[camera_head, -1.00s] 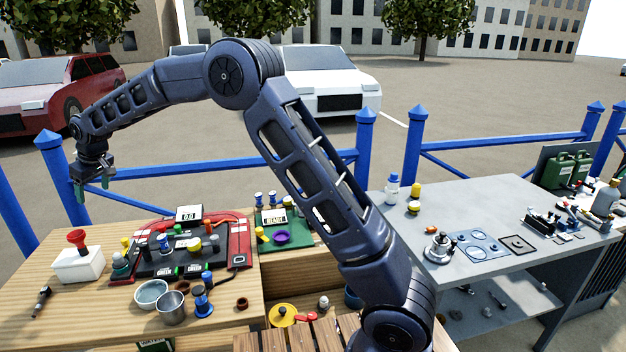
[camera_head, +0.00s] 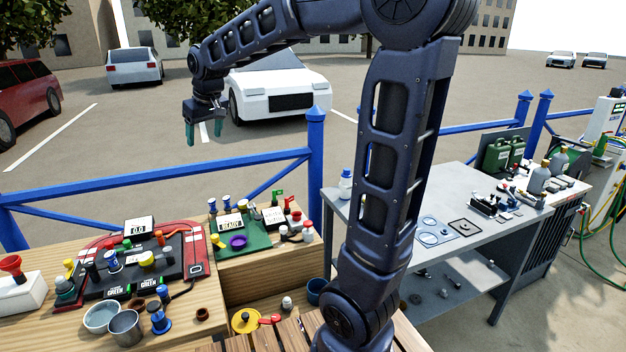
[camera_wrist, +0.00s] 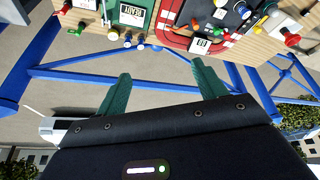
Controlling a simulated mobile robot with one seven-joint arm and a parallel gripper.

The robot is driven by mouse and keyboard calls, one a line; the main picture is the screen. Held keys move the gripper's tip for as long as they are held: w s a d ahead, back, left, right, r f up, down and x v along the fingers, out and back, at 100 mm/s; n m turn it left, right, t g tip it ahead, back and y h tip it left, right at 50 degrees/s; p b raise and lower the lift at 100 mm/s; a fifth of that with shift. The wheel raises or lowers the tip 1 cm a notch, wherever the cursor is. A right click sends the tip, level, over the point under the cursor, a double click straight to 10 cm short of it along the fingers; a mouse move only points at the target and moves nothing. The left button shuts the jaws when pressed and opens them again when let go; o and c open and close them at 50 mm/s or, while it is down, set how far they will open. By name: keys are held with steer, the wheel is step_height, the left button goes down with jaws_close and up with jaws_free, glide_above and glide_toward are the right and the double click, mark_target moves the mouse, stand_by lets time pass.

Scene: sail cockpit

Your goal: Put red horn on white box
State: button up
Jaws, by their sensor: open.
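The red horn (camera_head: 11,264) stands on the white box (camera_head: 22,294) at the left edge of the wooden bench in the head view, bell up. The horn also shows in the wrist view (camera_wrist: 291,39), at the upper right. My gripper (camera_head: 204,136) is open and empty, high above the blue railing and well away from the horn and box. Its green fingers (camera_wrist: 160,90) are spread apart in the wrist view. The box is partly cut off by the left edge of the head view.
A red and black panel (camera_head: 150,262) with several small pieces fills the bench beside the box. Two cups (camera_head: 125,328) stand in front. A green board (camera_head: 240,246) lies to the right, and a grey table (camera_head: 460,215) stands farther right. The blue railing (camera_head: 160,182) runs behind.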

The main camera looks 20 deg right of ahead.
steer(key=s+d+f+m+h, duration=0.1)
steer(key=s+d+f+m, duration=0.2)
steer(key=s+d, duration=0.8)
steer(key=s+d+f+m+h, duration=0.1)
steer(key=s+d+f, duration=0.4)
steer(key=s+d, duration=0.7)
steer(key=shift+s+m, duration=0.25)
steer(key=shift+m, duration=0.65)
